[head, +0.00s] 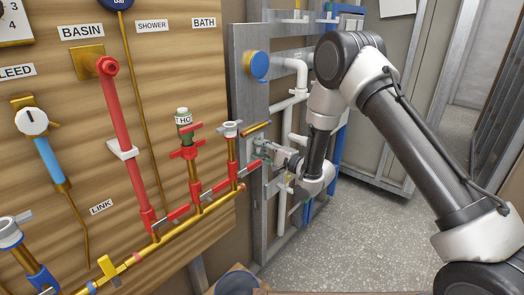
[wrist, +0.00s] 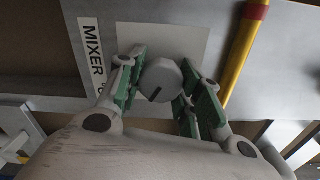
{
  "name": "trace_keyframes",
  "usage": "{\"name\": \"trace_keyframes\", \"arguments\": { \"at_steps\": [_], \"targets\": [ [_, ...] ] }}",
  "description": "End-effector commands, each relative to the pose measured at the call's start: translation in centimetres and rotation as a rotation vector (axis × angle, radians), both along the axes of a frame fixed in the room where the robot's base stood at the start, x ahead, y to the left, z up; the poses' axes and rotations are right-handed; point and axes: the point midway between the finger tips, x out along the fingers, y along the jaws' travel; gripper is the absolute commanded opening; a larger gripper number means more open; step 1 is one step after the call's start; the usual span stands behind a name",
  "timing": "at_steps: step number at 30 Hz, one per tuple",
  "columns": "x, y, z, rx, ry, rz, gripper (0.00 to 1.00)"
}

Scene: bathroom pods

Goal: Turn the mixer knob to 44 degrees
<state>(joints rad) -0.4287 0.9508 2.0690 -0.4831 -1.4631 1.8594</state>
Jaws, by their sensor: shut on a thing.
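The mixer knob (wrist: 160,80) is a round, light grey knob with a dark pointer mark on its face, pointing to the lower left in the wrist view. It sits on a pale plate (wrist: 188,42) beside a "MIXER" label (wrist: 91,55). My gripper (wrist: 158,84) has its green-padded fingers on both sides of the knob and is shut on it. In the head view my gripper (head: 278,163) is at the metal frame right of the wooden board; there the knob is hidden or too small to make out.
A gold pipe with a red band (wrist: 243,55) runs close to the right of my gripper. In the head view, red valves and brass pipes (head: 190,218) crowd the board to the left. White pipes (head: 300,85) stand behind the frame. The grey floor (head: 365,235) is clear.

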Motion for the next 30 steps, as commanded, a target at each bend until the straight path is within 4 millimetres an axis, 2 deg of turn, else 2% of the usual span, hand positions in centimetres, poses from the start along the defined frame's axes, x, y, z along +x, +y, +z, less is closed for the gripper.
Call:
{"name": "trace_keyframes", "arguments": {
  "at_steps": [13, 30],
  "targets": [
    [0.03, -0.09, -0.14, 0.153, 0.197, -0.003, 0.11],
    [0.03, -0.11, -0.19, 0.18, 0.234, -0.004, 0.11]
  ]
}}
